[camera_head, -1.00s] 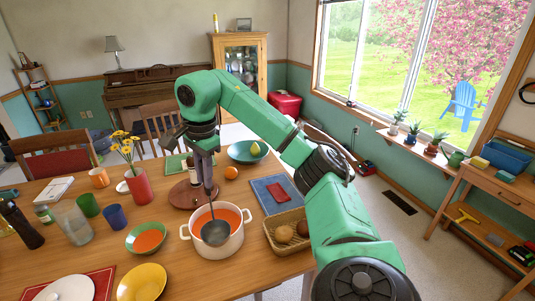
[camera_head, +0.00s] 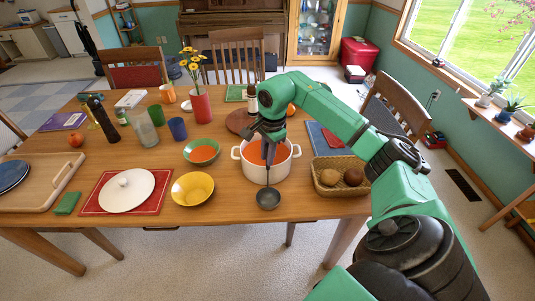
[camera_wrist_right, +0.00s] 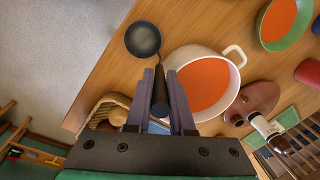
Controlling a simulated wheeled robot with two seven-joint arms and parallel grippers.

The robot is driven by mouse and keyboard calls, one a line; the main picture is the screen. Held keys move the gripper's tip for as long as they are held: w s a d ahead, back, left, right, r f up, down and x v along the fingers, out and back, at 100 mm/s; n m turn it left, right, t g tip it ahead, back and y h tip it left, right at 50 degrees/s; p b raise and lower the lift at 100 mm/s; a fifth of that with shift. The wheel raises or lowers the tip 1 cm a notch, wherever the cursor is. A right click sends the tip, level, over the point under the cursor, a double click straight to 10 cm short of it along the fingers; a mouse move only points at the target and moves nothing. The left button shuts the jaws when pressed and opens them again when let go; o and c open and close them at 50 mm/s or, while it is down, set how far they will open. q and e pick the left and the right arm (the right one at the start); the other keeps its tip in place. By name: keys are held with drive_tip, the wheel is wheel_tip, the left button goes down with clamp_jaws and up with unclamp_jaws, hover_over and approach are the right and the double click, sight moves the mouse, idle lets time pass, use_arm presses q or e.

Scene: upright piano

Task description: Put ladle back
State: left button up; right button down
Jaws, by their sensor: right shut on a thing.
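The dark ladle (camera_head: 268,198) hangs with its bowl down on the near side of the pot, close to the table's front edge; its height above the table is hard to tell. My right gripper (camera_head: 269,150) is shut on its handle, in front of the pot. The white two-handled pot (camera_head: 252,173) holds orange soup. In the right wrist view, the ladle bowl (camera_wrist_right: 143,40) shows outside the pot rim, and the handle runs between the fingers of my right gripper (camera_wrist_right: 165,100). My left gripper is out of view.
A basket (camera_head: 338,188) with brown round items stands right of the pot. A yellow bowl (camera_head: 193,188) and a green bowl with orange soup (camera_head: 202,152) stand left. A red vase (camera_head: 200,105) with flowers stands behind.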

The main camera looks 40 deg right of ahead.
drive_tip(key=shift+s+f, duration=0.1)
drive_tip(key=shift+f, duration=0.1)
drive_tip(key=c, duration=0.8)
unclamp_jaws()
drive_tip(key=r, duration=0.4)
drive_tip(key=s+r, duration=0.1)
drive_tip(key=r, duration=0.7)
drive_tip(key=shift+s+r, duration=0.15)
drive_tip(key=shift+s, duration=0.05)
